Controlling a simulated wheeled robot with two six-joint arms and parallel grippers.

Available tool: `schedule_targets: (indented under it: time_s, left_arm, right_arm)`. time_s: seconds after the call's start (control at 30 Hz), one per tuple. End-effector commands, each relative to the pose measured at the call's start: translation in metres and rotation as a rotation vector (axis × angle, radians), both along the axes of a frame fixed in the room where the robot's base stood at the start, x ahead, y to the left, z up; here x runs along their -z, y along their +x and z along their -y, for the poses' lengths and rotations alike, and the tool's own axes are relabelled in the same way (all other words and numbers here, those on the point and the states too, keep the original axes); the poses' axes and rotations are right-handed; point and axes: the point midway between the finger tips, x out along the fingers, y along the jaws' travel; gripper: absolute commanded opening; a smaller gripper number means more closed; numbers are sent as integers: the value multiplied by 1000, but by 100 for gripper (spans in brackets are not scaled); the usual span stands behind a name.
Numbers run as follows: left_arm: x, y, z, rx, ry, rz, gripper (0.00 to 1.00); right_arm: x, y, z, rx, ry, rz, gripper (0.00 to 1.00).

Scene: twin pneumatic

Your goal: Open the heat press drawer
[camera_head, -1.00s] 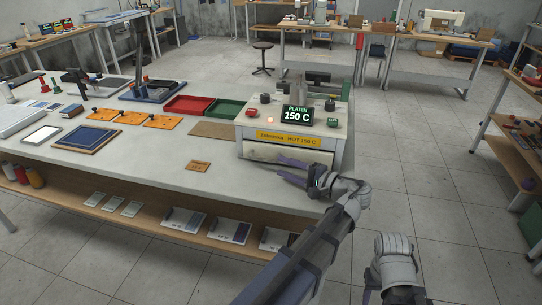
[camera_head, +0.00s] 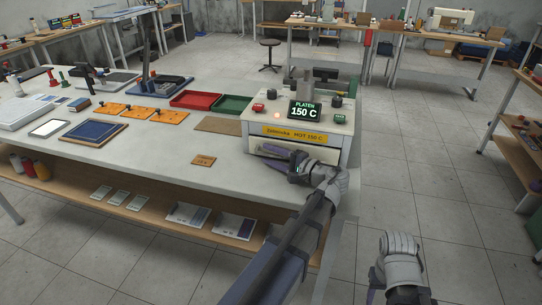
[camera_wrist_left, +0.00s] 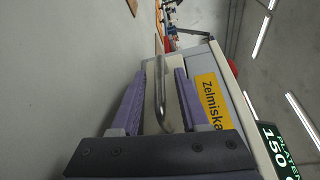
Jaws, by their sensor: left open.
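The heat press (camera_head: 326,136) is a white box at the right end of the long table. Its display reads PLATEN 150 C, and a yellow label crosses its front. The drawer front (camera_head: 336,156) is below the label, partly hidden by my left gripper, and looks closed. My left gripper (camera_head: 280,157) is open in front of it. In the left wrist view, the curved metal drawer handle (camera_wrist_left: 160,90) lies between the two purple fingers, with gaps on both sides.
A small tan card (camera_head: 203,160) lies on the table left of the drawer. A red tray (camera_head: 196,99) and a green tray (camera_head: 234,104) stand left of the press.

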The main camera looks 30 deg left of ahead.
Motion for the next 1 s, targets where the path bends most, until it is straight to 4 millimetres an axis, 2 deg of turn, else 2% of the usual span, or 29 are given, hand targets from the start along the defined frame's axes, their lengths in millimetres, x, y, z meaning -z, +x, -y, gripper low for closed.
schedule_targets:
  time_s: [0.13, 0.53, 1.0]
  left_arm:
    - [0, 0, 0, 0, 0, 0, 45]
    - [0, 0, 1, 0, 0, 0, 0]
    - [0, 0, 1, 1, -1, 0, 0]
  right_arm:
    - [0, 0, 0, 0, 0, 0, 50]
    - [0, 0, 0, 0, 0, 0, 50]
    - [0, 0, 0, 0, 0, 0, 50]
